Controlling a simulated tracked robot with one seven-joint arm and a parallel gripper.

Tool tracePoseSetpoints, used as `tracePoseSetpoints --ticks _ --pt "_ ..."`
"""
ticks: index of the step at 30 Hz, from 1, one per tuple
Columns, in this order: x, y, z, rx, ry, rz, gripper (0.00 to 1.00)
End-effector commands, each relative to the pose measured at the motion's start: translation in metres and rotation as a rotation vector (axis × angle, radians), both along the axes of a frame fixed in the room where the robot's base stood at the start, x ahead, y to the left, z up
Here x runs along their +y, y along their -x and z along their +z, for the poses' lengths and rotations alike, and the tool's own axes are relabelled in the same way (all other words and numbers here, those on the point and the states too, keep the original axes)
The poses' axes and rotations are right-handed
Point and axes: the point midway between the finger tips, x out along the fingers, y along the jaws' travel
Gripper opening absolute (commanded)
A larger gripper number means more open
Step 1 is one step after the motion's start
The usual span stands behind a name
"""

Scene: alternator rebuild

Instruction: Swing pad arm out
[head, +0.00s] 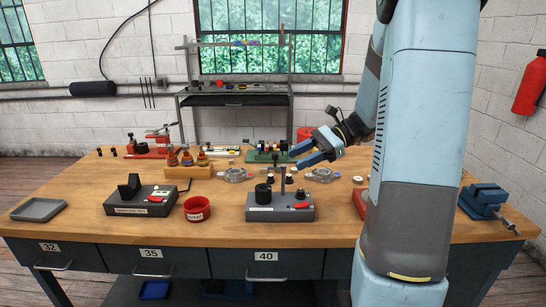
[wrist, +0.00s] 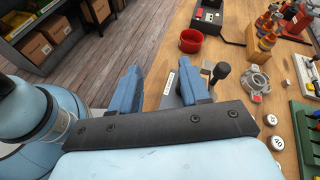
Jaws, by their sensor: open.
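A grey test station (head: 265,213) stands at the middle front of the bench. It carries a black cylinder (head: 263,194), an upright grey post (head: 283,178) and a red lever (head: 300,205). I cannot clearly tell which part is the pad arm. My gripper (head: 303,154) is open and empty, above and just behind the post; contact is not visible. In the wrist view, its two blue fingers (wrist: 165,88) point toward the bench. A black knob (wrist: 221,72) shows beside the right finger, and the station is mostly hidden behind the gripper.
A second grey station (head: 128,208) and a red cup (head: 197,209) stand to the left, with a grey tray (head: 38,210) beyond. Metal housings (head: 235,174) (head: 322,175) lie behind the station. A blue vise (head: 487,199) is at right.

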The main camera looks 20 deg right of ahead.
Motion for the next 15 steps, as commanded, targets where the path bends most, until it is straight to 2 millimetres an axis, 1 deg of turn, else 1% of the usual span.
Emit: tracePoseSetpoints --ticks 1,3,6,9,12,15 --pt "-0.013 -0.010 -0.007 0.034 -0.059 -0.044 0.46" --pt "-0.028 -0.023 -0.013 0.072 -0.137 -0.098 0.46" --pt "-0.049 -0.037 -0.020 0.114 -0.237 -0.165 0.46" --pt "-0.066 -0.048 -0.028 0.144 -0.315 -0.217 0.46" --pt "-0.079 -0.055 -0.033 0.161 -0.368 -0.251 0.46" --pt "-0.086 -0.058 -0.035 0.170 -0.398 -0.271 0.46"
